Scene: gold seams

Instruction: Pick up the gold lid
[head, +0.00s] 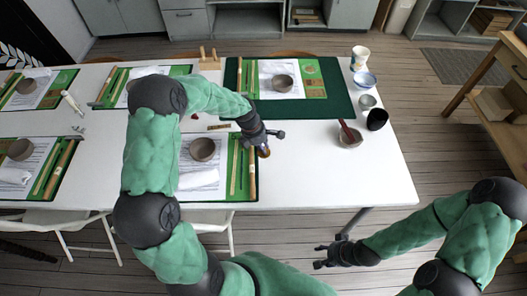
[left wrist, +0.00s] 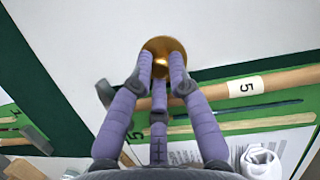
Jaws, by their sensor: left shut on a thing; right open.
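The gold lid (left wrist: 163,44) is a small round golden disc with a knob, between my left fingertips in the left wrist view. In the head view the lid (head: 264,152) shows only partly below my left gripper (head: 265,143), by the right edge of the front green mat. My left gripper (left wrist: 160,66) is shut on the lid from above. I cannot tell whether the lid touches the white table. My right gripper (head: 320,256) is open and empty, in front of the table and away from it.
A wooden roller marked 5 (left wrist: 245,86) lies close beside the lid. A grey bowl (head: 203,149) stands on the front mat. At the right are a bowl with a brush (head: 350,141), a black cup (head: 377,119) and a white-blue bowl (head: 365,79). The front right tabletop (head: 320,180) is clear.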

